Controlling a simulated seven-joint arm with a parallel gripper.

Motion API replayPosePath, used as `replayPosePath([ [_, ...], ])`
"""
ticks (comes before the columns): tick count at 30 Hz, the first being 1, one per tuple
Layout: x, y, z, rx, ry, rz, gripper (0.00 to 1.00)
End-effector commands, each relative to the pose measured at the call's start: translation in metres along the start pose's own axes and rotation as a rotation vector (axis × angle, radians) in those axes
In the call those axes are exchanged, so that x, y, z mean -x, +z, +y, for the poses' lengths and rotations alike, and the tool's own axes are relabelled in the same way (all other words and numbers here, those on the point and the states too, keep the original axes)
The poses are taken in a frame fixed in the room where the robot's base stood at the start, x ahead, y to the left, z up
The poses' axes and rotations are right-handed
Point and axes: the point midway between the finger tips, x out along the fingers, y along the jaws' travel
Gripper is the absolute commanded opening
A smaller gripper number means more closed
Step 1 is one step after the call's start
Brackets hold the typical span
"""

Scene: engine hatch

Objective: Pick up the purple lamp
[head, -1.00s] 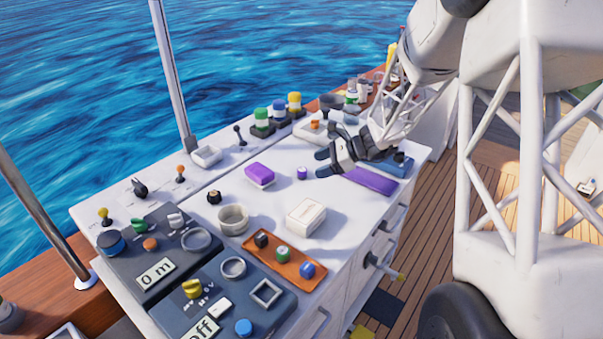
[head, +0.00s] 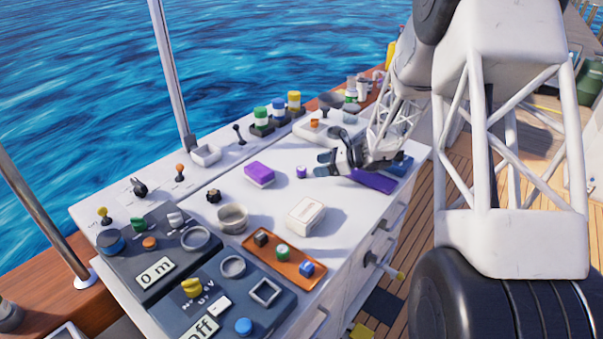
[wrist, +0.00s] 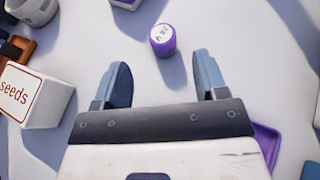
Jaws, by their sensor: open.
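The purple lamp (head: 302,172) looks like a small upright purple cylinder on the white worktop. In the wrist view the lamp (wrist: 162,40) shows a white top with dark marks, ahead of and between the lines of the two fingers. My gripper (head: 324,163) is open and empty, just right of the lamp in the head view. In the wrist view my gripper (wrist: 164,72) has its blue-grey fingers apart, with a small gap to the lamp. Nothing hides the lamp.
A purple block (head: 259,174) lies left of the lamp. A flat purple tray (head: 373,182) is under and right of my gripper. A white seeds box (wrist: 35,94), also in the head view (head: 306,215), and a round bowl (head: 232,217) stand nearer. The worktop around the lamp is clear.

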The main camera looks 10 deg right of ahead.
Motion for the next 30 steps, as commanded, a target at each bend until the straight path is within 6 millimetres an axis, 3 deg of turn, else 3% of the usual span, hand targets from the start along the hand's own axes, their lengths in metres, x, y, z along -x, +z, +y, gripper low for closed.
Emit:
replayPosePath([
  [7, -0.018, 0.001, 0.000, 0.001, 0.002, 0.000, 0.66],
  [20, -0.022, 0.000, 0.000, 0.001, 0.001, 0.000, 0.66],
  [30, -0.055, 0.000, -0.002, 0.001, 0.002, 0.001, 0.66],
])
